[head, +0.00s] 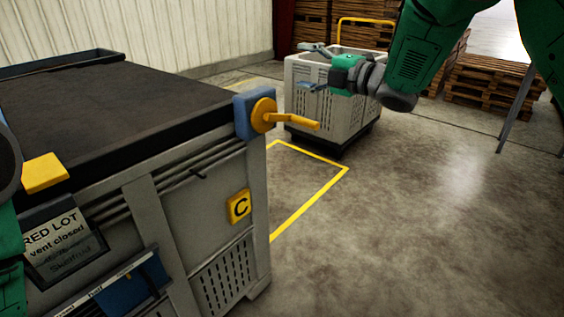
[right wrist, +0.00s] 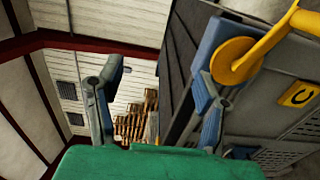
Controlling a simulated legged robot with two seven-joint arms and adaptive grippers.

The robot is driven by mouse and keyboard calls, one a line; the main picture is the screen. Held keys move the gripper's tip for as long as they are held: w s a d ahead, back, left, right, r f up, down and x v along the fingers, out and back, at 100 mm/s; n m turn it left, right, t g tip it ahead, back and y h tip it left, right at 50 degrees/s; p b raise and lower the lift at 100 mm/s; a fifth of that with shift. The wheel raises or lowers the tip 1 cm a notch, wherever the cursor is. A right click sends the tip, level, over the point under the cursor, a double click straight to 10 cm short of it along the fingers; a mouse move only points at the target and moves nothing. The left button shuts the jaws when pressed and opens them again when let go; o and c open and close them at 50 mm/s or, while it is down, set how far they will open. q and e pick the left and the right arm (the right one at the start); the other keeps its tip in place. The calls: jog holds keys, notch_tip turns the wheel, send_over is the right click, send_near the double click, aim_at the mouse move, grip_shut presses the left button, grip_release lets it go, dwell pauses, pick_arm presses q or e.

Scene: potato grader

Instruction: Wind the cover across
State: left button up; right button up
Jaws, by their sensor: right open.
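A large grey crate (head: 205,185) stands at the left, its top spread with a dark cover (head: 110,100) over the part I can see. In the right wrist view the crank hub (right wrist: 236,60) shows beyond the right finger of my right gripper (right wrist: 160,78). My left gripper is not in view; only bits of my left arm show.
A second pale crate (head: 335,112) on a dark base stands behind, with a yellow hoop (head: 365,22). Wooden pallets (head: 490,85) are stacked at the back. A yellow C tag (head: 239,206) and a lot sign (head: 62,240) are on the near crate. The right floor is clear.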

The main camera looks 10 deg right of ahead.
jog(key=b+v, duration=0.2)
jog(key=v, duration=1.6)
jog(key=shift+d, duration=0.15)
